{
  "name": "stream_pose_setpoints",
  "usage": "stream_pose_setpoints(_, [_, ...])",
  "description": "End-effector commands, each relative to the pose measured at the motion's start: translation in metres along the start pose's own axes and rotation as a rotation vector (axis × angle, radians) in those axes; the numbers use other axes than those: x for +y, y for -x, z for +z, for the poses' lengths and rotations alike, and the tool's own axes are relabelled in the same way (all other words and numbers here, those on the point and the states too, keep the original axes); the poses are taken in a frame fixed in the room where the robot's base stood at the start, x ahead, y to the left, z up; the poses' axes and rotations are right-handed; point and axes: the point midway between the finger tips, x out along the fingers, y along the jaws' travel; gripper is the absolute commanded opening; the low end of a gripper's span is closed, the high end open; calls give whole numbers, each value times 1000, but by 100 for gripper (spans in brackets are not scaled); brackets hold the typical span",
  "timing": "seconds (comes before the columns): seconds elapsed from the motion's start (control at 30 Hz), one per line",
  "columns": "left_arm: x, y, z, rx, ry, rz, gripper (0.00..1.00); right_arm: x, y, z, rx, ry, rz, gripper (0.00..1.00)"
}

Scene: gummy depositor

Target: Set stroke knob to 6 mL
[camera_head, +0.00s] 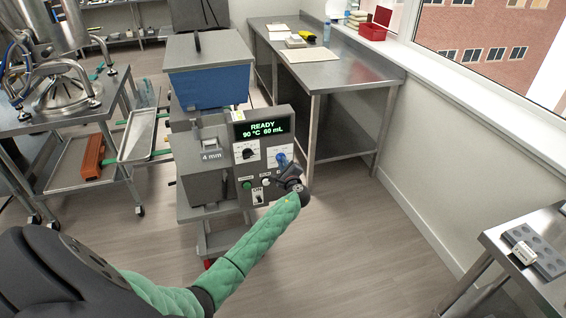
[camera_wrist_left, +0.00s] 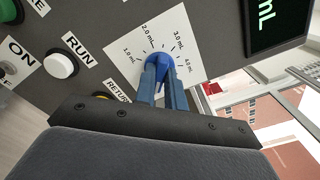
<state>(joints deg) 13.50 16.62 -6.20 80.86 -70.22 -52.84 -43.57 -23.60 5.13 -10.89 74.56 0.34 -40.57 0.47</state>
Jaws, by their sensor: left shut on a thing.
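The depositor's control panel (camera_head: 241,133) stands in the middle of the head view. Its blue stroke knob (camera_head: 282,159) is at the lower right of the panel, on a white dial plate (camera_wrist_left: 122,57). In the left wrist view the knob (camera_wrist_left: 159,60) sits between the blue fingers of my left gripper (camera_wrist_left: 164,80), which is shut on it. Marks from 1.0 to 4.0 mL show around the knob. The marks beyond are hidden by the gripper, and I cannot tell where the knob points. My right gripper is not in view.
The display (camera_head: 261,129) reads READY, 90 °C, 60 mL. A black knob (camera_head: 248,153), a RUN button (camera_wrist_left: 61,64) and an ON switch (camera_head: 259,195) are close by. A steel table (camera_head: 345,75) stands behind. Floor is free at right.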

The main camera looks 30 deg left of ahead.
Motion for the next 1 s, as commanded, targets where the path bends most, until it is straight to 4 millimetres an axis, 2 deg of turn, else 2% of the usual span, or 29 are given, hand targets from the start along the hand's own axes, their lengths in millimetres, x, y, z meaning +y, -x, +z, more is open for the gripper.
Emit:
stream_pose_setpoints(0.3, [1, 2, -2, 4, -93, 1, 0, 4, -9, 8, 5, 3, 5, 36])
stream_pose_setpoints(0.77, [2, 2, -2, 3, -106, 1, 0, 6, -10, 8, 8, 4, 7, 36])
stream_pose_setpoints(0.8, [2, 2, -2, 3, -106, 1, 16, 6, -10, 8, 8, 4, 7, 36])
stream_pose_setpoints(0.9, [1, 1, -2, 3, -106, 1, 34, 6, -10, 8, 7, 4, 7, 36])
stream_pose_setpoints(1.0, [1, 1, -2, 2, -105, 1, 34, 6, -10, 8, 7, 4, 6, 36])
